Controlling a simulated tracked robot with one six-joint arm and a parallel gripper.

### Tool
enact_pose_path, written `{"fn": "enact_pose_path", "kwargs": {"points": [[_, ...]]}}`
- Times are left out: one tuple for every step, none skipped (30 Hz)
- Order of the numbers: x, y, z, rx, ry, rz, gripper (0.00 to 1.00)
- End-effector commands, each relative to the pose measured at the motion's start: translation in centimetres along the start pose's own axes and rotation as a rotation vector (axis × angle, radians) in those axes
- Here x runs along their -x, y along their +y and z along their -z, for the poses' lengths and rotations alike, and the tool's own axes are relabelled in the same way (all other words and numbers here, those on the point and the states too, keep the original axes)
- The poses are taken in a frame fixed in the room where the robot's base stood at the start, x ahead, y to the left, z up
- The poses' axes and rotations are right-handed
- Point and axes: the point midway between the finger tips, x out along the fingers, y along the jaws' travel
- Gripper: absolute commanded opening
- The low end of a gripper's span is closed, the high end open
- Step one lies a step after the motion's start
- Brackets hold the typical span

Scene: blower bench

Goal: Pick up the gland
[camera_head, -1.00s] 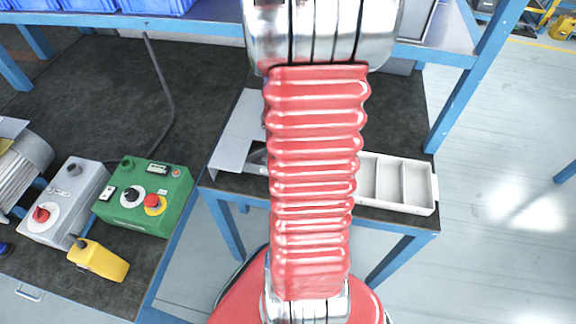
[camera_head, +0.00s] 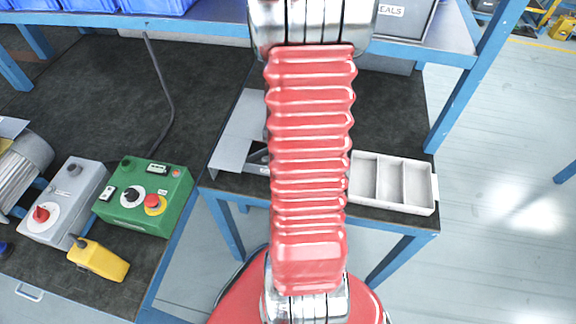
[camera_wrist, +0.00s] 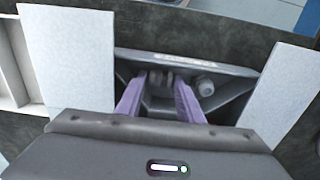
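In the wrist view my gripper (camera_wrist: 159,82) has two purple fingers, spread apart and pointing into a dark grey holder (camera_wrist: 235,72) with a pale label strip. Small grey rounded parts (camera_wrist: 160,77) show between and just beyond the fingertips. A grey cylindrical piece (camera_wrist: 205,87) sits to the right of the right finger. I cannot tell which of these is the gland, and no contact with the fingers is clear. In the head view my red arm hides my gripper; part of the grey holder (camera_head: 257,158) shows left of the arm.
Pale upright panels (camera_wrist: 70,58) and (camera_wrist: 278,98) flank the holder. A pale compartment tray (camera_head: 393,182) stands right of my arm. A green control box (camera_head: 143,197), a grey box (camera_head: 65,200) and a yellow pendant (camera_head: 98,260) lie on the left bench (camera_head: 85,110).

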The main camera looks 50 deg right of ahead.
Motion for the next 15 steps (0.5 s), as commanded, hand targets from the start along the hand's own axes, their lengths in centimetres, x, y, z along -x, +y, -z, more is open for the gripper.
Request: {"fn": "enact_pose_path", "kwargs": {"points": [[0.01, 0.00, 0.00, 0.000, 0.000, 0.000, 0.34], [0.01, 0.00, 0.00, 0.000, 0.000, 0.000, 0.34], [0.01, 0.00, 0.01, 0.000, 0.000, 0.000, 0.33], [0.01, 0.00, 0.01, 0.000, 0.000, 0.000, 0.31], [0.01, 0.01, 0.01, 0.000, 0.000, 0.000, 0.29], [0.01, 0.01, 0.01, 0.000, 0.000, 0.000, 0.26], [0.01, 0.01, 0.01, 0.000, 0.000, 0.000, 0.24], [0.01, 0.01, 0.01, 0.000, 0.000, 0.000, 0.22], [0.01, 0.01, 0.01, 0.000, 0.000, 0.000, 0.19], [0.01, 0.01, 0.01, 0.000, 0.000, 0.000, 0.17], [0.01, 0.01, 0.01, 0.000, 0.000, 0.000, 0.15], [0.01, 0.01, 0.01, 0.000, 0.000, 0.000, 0.12], [0.01, 0.01, 0.01, 0.000, 0.000, 0.000, 0.10], [0.01, 0.01, 0.01, 0.000, 0.000, 0.000, 0.08], [0.01, 0.01, 0.01, 0.000, 0.000, 0.000, 0.07]]}}
